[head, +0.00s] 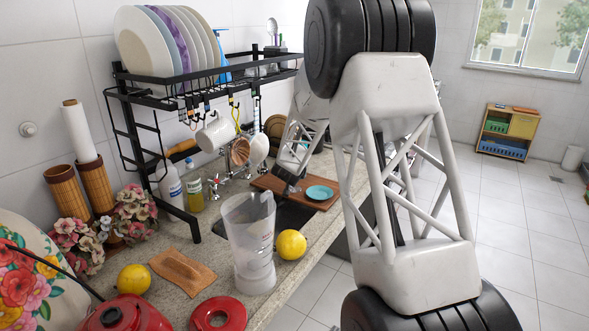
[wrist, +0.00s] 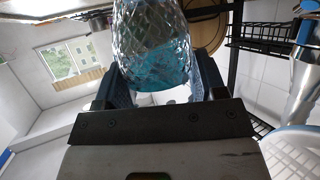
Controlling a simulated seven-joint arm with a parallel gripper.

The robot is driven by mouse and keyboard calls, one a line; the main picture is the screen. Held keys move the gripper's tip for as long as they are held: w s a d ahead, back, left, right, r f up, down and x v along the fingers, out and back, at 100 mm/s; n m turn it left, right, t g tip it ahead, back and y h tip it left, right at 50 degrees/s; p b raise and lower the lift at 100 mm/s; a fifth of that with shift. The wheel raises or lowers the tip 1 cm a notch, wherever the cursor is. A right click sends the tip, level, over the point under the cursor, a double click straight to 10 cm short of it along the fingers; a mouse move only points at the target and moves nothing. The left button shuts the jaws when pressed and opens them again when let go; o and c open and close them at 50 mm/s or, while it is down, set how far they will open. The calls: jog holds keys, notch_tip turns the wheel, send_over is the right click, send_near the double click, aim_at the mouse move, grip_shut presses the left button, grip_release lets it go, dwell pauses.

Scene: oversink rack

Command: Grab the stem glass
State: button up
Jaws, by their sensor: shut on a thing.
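The stem glass (wrist: 150,38) shows in the wrist view as a clear bowl with a diamond-cut pattern and a teal tint low down. My gripper (wrist: 160,82) has one dark finger on each side of the glass and is shut on it. In the head view my gripper (head: 290,186) is small, over the sink side of the counter near the wooden board. My own arm covers much of that area, and I cannot make out the glass there.
A black oversink rack (head: 185,100) holds plates, with mugs and utensils hanging below. A teal plate (head: 320,192) lies on a wooden board (head: 270,183). A clear pitcher (head: 250,240) and a lemon (head: 291,245) stand on the near counter.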

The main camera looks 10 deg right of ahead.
jog(key=shift+r, duration=0.5)
notch_tip(320, 180, up, 3)
jog(key=shift+f, duration=0.1)
jog(key=s+r, duration=0.1)
jog(key=s, duration=1.5)
jog(key=shift+a, duration=0.45)
jog(key=shift+r, duration=0.1)
